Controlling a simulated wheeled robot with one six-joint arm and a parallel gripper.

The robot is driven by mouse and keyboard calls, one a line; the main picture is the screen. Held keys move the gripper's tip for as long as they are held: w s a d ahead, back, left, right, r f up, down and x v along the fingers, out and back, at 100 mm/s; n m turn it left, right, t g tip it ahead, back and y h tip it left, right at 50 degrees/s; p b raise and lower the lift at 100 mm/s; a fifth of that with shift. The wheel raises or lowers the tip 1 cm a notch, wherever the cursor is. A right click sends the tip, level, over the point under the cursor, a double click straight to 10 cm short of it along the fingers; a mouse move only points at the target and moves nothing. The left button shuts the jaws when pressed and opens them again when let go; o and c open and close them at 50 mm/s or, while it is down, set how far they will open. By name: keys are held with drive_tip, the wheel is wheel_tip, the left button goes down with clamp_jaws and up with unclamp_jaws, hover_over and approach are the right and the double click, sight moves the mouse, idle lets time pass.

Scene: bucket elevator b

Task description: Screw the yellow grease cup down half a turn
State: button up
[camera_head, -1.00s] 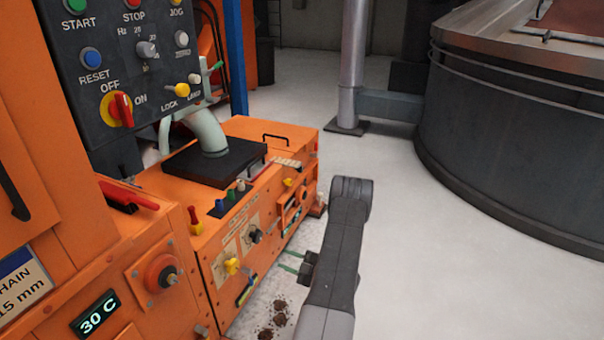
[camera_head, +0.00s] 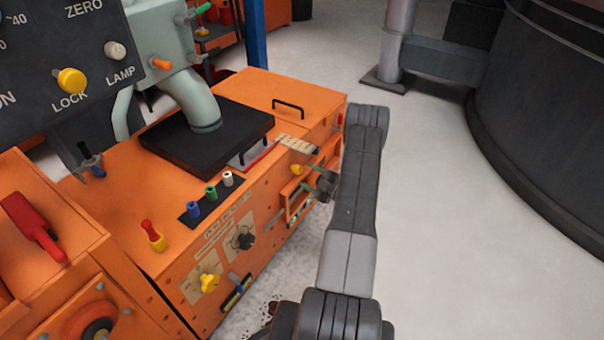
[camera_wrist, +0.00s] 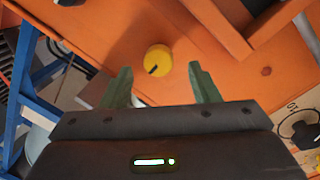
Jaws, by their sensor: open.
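The yellow grease cup (camera_head: 296,169) sits on the orange front face of the machine, near its far end. In the wrist view it is a round yellow cap (camera_wrist: 158,58) with a dark mark on its lower left edge. My gripper (camera_head: 309,179) is just in front of that face, beside the cup. In the wrist view my gripper (camera_wrist: 160,73) has its two green fingers spread wide, with the cup showing in the gap between their tips. The fingers do not touch it. I cannot tell the remaining distance to the cup.
An orange rail (camera_head: 291,205) juts from the face near my gripper; an orange bar (camera_wrist: 228,30) shows right of the cup in the wrist view. A second yellow knob (camera_head: 208,283) and a black dial (camera_head: 243,237) sit nearer. The floor (camera_head: 430,220) to the right is clear.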

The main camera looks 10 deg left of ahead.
sight(300, 171)
drive_tip(key=shift+x, duration=1.8)
drive_tip(key=c, duration=1)
drive_tip(key=shift+o, duration=0.2)
drive_tip(key=shift+b, duration=0.35)
